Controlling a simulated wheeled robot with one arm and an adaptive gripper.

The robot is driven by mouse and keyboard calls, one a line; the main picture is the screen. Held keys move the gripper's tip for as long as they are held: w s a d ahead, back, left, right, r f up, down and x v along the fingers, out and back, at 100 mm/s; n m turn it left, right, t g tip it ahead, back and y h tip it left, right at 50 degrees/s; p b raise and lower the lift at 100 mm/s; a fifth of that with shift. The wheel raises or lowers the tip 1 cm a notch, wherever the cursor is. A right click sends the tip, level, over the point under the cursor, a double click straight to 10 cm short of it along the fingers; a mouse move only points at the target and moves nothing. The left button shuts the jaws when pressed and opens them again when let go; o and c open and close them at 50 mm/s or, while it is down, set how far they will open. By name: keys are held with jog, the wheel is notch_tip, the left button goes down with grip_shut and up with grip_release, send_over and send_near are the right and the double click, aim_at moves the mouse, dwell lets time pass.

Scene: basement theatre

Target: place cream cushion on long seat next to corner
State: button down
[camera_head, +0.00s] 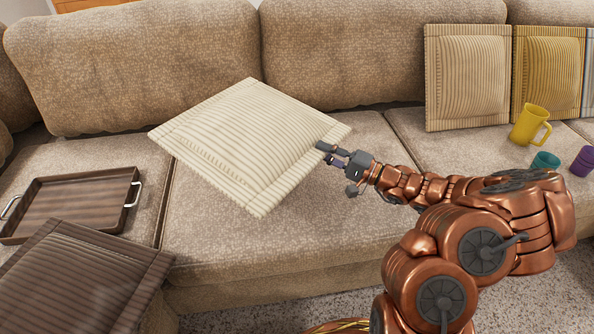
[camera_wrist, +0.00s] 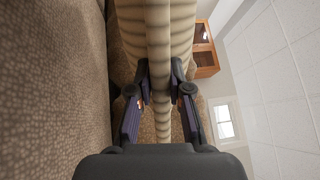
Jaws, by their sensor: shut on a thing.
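The cream cushion (camera_head: 250,140) is ribbed and square. It is tilted over the middle seat of the long sofa (camera_head: 300,215), in front of the backrest. My gripper (camera_head: 335,155) is shut on its right corner. In the wrist view the cream cushion (camera_wrist: 157,45) runs between the two fingers of my gripper (camera_wrist: 160,85), which press on both sides. I cannot tell whether the cushion's lower edge touches the seat. The sofa's fabric fills the left of the wrist view (camera_wrist: 50,90).
A brown wooden tray (camera_head: 75,205) with handles lies on the left seat, with a dark brown cushion (camera_head: 85,280) in front. A beige cushion (camera_head: 467,78) and a yellow cushion (camera_head: 548,75) lean at the right.

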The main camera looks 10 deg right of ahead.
jog(key=s+d+f+m+t+h+p, duration=0.1)
jog(key=s+d+f+m+h, duration=0.1)
jog(key=s+d, duration=0.4)
jog(key=s+d+f+m+t+h+p, duration=0.1)
jog(key=s+d, duration=0.5)
jog(key=s, duration=0.8)
jog(key=shift+f+m+t+h, duration=0.8)
jog(key=shift+f+h, duration=0.45)
jog(key=shift+h, duration=0.45)
jog(key=w+d+b, duration=0.1)
jog(key=w+d, duration=0.2)
jog(key=w+d+f+b, duration=0.1)
jog(key=w+d+b, duration=0.1)
jog(key=w+d, duration=0.2)
jog(key=w+d+b, duration=0.1)
jog(key=w+d, duration=0.3)
jog(key=shift+f+b, duration=0.3)
jog(key=shift+b, duration=0.1)
jog(key=shift+d+f+b, duration=0.15)
jog(key=shift+f+b, duration=0.7)
jog(key=shift+f, duration=0.95)
jog(key=c, duration=1.1)
grip_release()
